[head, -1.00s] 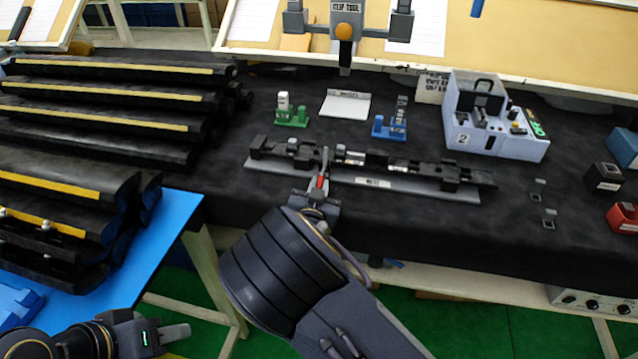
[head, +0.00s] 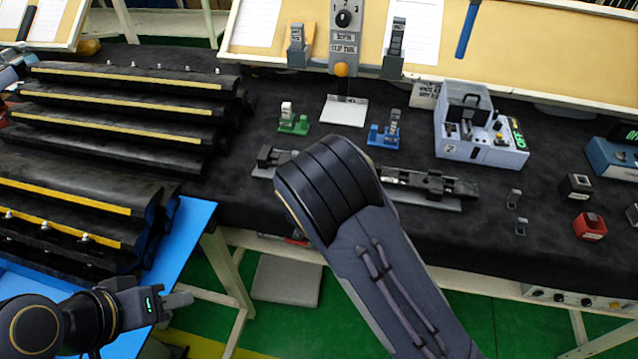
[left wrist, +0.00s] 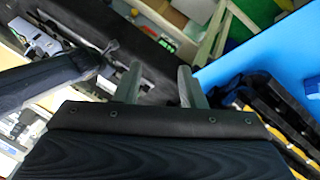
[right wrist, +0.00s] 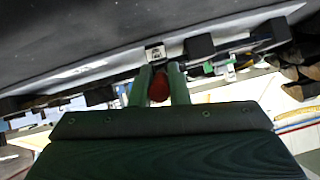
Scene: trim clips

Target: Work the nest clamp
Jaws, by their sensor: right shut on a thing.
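The nest is a long grey base with black blocks (head: 430,183). My right arm covers its middle in the head view, and the clamp is hidden there. In the right wrist view my right gripper (right wrist: 161,76) is shut on the red clamp handle (right wrist: 159,87), which shows between its fingers. Black blocks of the nest (right wrist: 199,46) lie just beyond. My left gripper (head: 180,300) is empty over the blue table's near edge, well away from the nest. Its fingers stand apart in the left wrist view (left wrist: 158,85).
Black trims (head: 110,120) are stacked left. Red (head: 590,226) and black boxes sit right.

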